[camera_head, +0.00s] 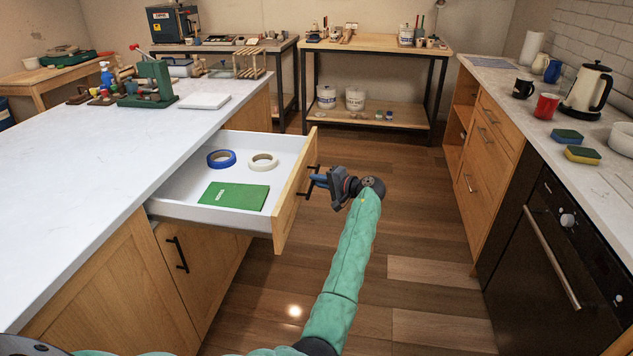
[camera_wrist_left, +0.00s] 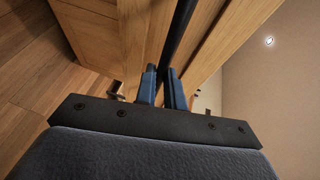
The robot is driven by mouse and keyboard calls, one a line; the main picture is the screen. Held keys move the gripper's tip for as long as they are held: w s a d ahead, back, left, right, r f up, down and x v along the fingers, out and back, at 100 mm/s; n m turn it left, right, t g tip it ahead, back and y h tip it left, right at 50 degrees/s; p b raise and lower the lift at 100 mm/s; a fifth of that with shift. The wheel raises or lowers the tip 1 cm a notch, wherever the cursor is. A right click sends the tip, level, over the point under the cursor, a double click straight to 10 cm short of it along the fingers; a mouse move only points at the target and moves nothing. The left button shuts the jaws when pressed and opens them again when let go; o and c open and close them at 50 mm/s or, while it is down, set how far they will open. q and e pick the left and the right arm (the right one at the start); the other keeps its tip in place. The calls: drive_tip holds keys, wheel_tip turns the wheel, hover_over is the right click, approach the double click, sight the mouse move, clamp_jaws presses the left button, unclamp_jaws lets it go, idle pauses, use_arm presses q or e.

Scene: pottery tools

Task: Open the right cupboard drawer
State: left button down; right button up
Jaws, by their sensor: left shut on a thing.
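A wooden-fronted drawer (camera_head: 289,197) with a white inside stands pulled out from the white-topped cupboard (camera_head: 190,265) on the left. Its black handle (camera_head: 304,194) is on the outer face of the front. My left gripper (camera_head: 318,180) is at this handle, with its blue fingers closed on it. In the left wrist view the fingers (camera_wrist_left: 163,88) meet the dark handle bar (camera_wrist_left: 179,32) beside the wooden front. My right gripper is not in view.
The drawer holds a blue tape roll (camera_head: 221,159), a cream tape roll (camera_head: 263,162) and a green book (camera_head: 234,195). A wooden floor aisle (camera_head: 420,215) lies clear between the cupboard and the right-hand counter (camera_head: 535,125). A closed cupboard door (camera_head: 200,265) is below the drawer.

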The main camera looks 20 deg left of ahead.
use_arm(q)
drive_tip(key=shift+f, duration=0.1)
drive_tip(key=c, duration=1.5)
unclamp_jaws()
